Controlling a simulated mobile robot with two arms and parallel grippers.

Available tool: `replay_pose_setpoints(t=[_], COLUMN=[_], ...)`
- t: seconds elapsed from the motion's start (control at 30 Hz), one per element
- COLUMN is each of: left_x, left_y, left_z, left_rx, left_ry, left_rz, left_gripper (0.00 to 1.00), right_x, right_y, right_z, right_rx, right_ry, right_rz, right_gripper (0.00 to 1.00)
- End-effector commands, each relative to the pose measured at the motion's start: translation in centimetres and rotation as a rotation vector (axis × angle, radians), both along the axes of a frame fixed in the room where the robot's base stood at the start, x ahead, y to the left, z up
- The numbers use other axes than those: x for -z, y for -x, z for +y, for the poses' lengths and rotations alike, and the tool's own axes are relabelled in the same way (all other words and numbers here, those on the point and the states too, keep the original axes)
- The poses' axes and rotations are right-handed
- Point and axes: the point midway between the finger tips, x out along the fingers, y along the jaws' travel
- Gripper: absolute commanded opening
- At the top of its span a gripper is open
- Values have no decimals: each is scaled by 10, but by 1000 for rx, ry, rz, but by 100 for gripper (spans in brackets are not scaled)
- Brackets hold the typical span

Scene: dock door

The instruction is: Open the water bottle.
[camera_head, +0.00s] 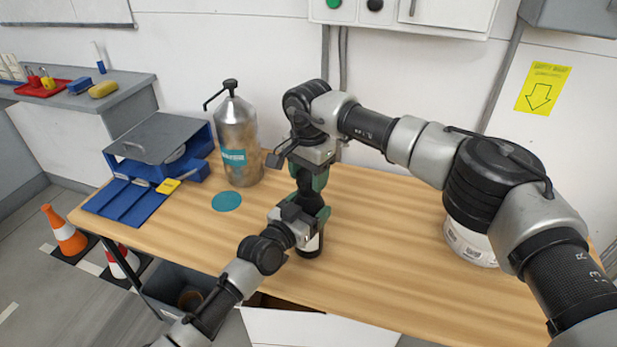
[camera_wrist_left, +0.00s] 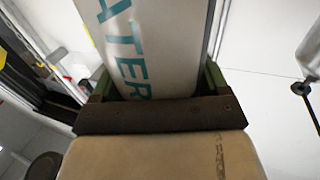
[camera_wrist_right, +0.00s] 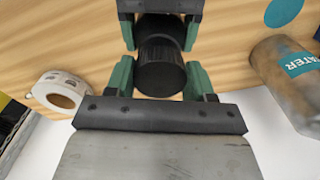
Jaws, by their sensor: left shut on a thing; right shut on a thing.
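The water bottle (camera_head: 312,241) stands upright at the middle of the table, mostly hidden by my grippers. The head view does not show clearly whether its base touches the wood. My left gripper (camera_head: 316,212) is shut around its body. In the left wrist view the pale bottle (camera_wrist_left: 150,45) with teal letters sits between the green fingers. My right gripper (camera_head: 309,178) comes from above and is shut on the black cap (camera_wrist_right: 160,68), which the right wrist view shows between its green fingers. Whether the cap is still seated on the neck is hidden.
A metal canister (camera_head: 238,130) with a teal label stands behind left, near a teal disc (camera_head: 227,201) on the table (camera_head: 390,250). A blue rack (camera_head: 125,200) is at the left end. A white tape roll (camera_head: 465,240) lies at right, partly behind my right arm.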

Motion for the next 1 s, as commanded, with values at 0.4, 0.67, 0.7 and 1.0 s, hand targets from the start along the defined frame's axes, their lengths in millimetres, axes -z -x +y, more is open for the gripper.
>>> replay_pose_setpoints(t=[0.4,0.67,0.7,1.0], left_x=[1,1,1,1], left_y=[0,0,0,0], left_z=[0,0,0,0], left_rx=[0,0,0,0], left_ry=[-1,-1,-1,-1], left_rz=[1,1,1,1], left_gripper=[9,9,9,9], right_x=[-6,-21,-26,-46], right_y=[0,0,0,0], right_z=[0,0,0,0], right_rx=[0,1,0,1], right_ry=[0,0,-1,0], right_rz=[0,-1,-2,0], right_gripper=[25,25,25,25])
